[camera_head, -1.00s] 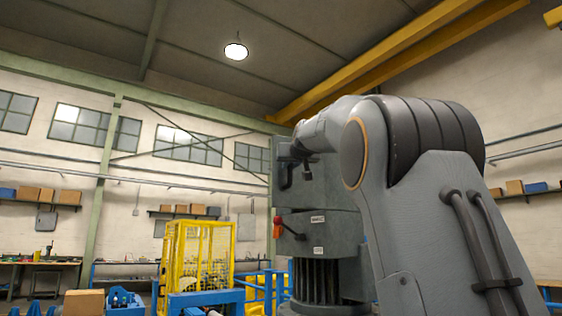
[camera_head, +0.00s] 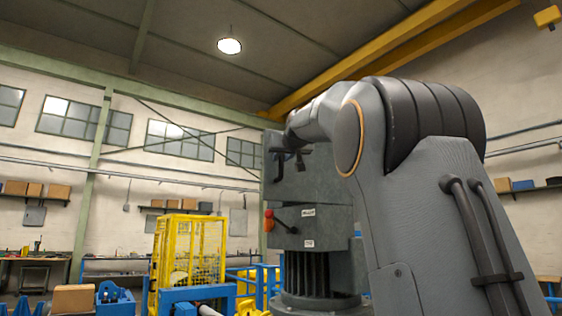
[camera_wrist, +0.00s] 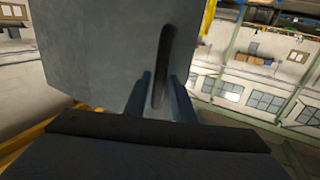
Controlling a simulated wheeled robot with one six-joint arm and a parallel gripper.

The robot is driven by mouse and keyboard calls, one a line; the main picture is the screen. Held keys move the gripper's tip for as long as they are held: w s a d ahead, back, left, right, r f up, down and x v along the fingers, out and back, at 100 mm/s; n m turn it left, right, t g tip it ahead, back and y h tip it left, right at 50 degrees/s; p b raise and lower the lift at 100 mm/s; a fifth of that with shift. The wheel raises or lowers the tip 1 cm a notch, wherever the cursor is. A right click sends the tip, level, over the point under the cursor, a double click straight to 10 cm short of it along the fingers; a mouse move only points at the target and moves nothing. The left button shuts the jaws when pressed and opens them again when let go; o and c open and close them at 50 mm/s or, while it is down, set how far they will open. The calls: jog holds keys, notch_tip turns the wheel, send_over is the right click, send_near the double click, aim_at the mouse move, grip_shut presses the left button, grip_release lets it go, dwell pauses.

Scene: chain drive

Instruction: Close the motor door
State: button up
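The motor is a large grey machine (camera_head: 325,215) right of centre in the head view, with a ribbed dark lower body. A flat grey panel, apparently its door, fills the upper left of the wrist view (camera_wrist: 95,45). A dark upright bar handle (camera_wrist: 162,68) is on that panel. My gripper (camera_head: 290,152) is at the upper part of the machine, partly hidden by my arm. In the wrist view its two fingers (camera_wrist: 160,98) are apart, one on each side of the handle's lower end. Contact with the handle cannot be told.
A yellow mesh cage (camera_head: 190,250) and blue rails (camera_head: 262,285) stand to the left. A cardboard box (camera_head: 75,299) is at lower left. A wall shelf with boxes (camera_head: 522,188) is at right.

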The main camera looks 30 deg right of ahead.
jog(key=b+v, duration=0.2)
jog(key=v, duration=0.4)
jog(key=shift+f+b, duration=0.1)
jog(key=shift+b, duration=0.2)
jog(key=c, duration=0.3)
jog(key=s+f+m+b, duration=0.1)
jog(key=f+m, duration=0.1)
jog(key=f+m+y+b, duration=0.1)
jog(key=f+m, duration=0.2)
jog(key=s+f+m+b, duration=0.1)
jog(key=f+m, duration=0.1)
jog(key=shift+s+a+f+m+y, duration=0.15)
jog(key=shift+s+f+m+y, duration=0.15)
jog(key=shift+s+m, duration=0.1)
grip_shut()
jog(key=m+y+b, duration=0.1)
jog(key=m+b, duration=0.1)
jog(key=m, duration=0.6)
send_near(271, 194)
jog(key=shift+t, duration=0.3)
jog(key=w+p, duration=0.1)
jog(key=w, duration=0.1)
jog(key=w+p, duration=0.4)
jog(key=shift+w+d+f, duration=0.2)
jog(key=shift+d+f, duration=0.05)
jog(key=shift+d, duration=0.15)
